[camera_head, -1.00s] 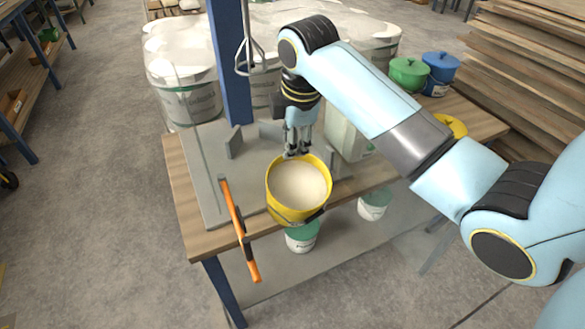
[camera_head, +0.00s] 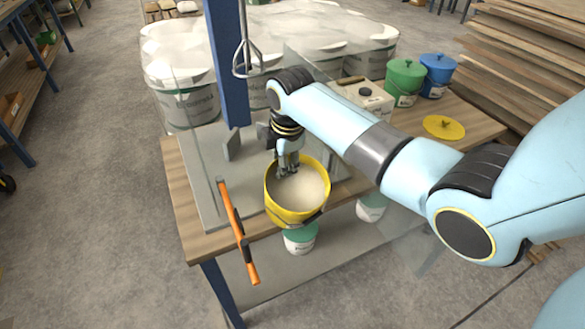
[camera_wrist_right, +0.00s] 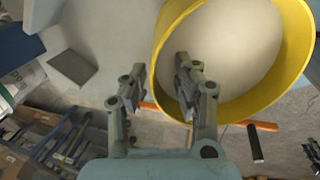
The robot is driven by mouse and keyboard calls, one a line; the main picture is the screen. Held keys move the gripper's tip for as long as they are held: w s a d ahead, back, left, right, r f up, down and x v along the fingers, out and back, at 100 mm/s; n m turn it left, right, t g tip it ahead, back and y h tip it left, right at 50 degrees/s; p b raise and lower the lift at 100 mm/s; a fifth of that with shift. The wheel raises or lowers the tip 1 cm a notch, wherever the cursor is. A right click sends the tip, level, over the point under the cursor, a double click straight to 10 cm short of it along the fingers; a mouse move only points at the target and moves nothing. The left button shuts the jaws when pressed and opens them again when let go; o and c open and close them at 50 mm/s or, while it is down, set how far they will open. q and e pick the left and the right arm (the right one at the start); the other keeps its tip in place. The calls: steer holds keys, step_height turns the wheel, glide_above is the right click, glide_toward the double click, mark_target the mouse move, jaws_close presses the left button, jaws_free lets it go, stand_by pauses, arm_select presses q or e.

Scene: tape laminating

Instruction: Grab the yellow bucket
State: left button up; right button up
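The yellow bucket (camera_head: 291,213), filled with a pale substance, stands upright near the front edge of the wooden table. Its yellow rim (camera_wrist_right: 164,35) also shows in the right wrist view. My right gripper (camera_head: 287,168) is at the far-left part of the rim. In the right wrist view the gripper (camera_wrist_right: 158,84) is open, with one finger appearing over the bucket's inside and the other outside the rim. I cannot tell whether either finger touches the wall. My left gripper is not in view.
An orange-handled tool (camera_head: 238,232) lies left of the bucket at the table edge. A blue post (camera_head: 228,75) rises behind. A white canister (camera_head: 366,98), green bucket (camera_head: 404,82), blue bucket (camera_head: 437,74) and yellow lid (camera_head: 443,127) stand or lie to the right.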

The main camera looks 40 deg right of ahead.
jaws_close()
